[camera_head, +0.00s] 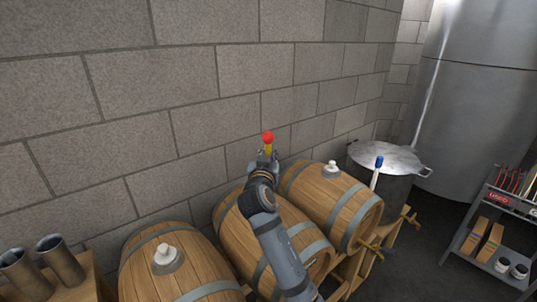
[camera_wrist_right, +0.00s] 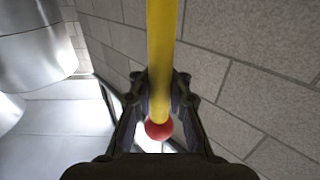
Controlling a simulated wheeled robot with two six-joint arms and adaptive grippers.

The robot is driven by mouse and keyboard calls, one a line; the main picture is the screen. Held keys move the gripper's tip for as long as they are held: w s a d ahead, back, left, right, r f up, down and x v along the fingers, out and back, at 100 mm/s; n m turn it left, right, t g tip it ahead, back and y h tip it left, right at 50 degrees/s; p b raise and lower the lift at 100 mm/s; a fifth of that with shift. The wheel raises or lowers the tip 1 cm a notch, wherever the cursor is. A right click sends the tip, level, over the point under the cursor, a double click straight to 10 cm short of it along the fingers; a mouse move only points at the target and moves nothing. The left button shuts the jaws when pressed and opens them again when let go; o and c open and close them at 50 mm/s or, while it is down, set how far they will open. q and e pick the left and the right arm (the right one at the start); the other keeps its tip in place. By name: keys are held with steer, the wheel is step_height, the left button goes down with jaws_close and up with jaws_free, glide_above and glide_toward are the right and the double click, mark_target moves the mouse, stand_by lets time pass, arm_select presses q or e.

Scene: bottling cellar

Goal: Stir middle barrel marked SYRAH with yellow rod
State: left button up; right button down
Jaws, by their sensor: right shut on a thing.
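My right gripper (camera_head: 267,156) is above the back of the middle barrel (camera_head: 238,238), close to the block wall. It is shut on the yellow rod (camera_head: 268,148), whose red ball end (camera_head: 268,137) sticks up above the fingers. In the right wrist view the rod (camera_wrist_right: 161,45) runs between the gripper's two fingers (camera_wrist_right: 159,88), with the red ball (camera_wrist_right: 158,130) on the near side. The rod's other end and the barrel's top opening are hidden behind my arm in the head view. No SYRAH marking is readable. My left gripper is out of view.
Barrels with white bungs stand at left (camera_head: 172,262) and right (camera_head: 335,205). A lidded steel pot (camera_head: 388,158), with a blue-topped rod (camera_head: 377,168) before it, stands behind right. Metal cups (camera_head: 58,258) are at far left, a shelf cart (camera_head: 490,245) at right.

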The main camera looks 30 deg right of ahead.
step_height(320, 180, down, 6)
steer(key=b, duration=0.4)
steer(key=shift+r+b, duration=0.2)
steer(key=shift+b, duration=0.15)
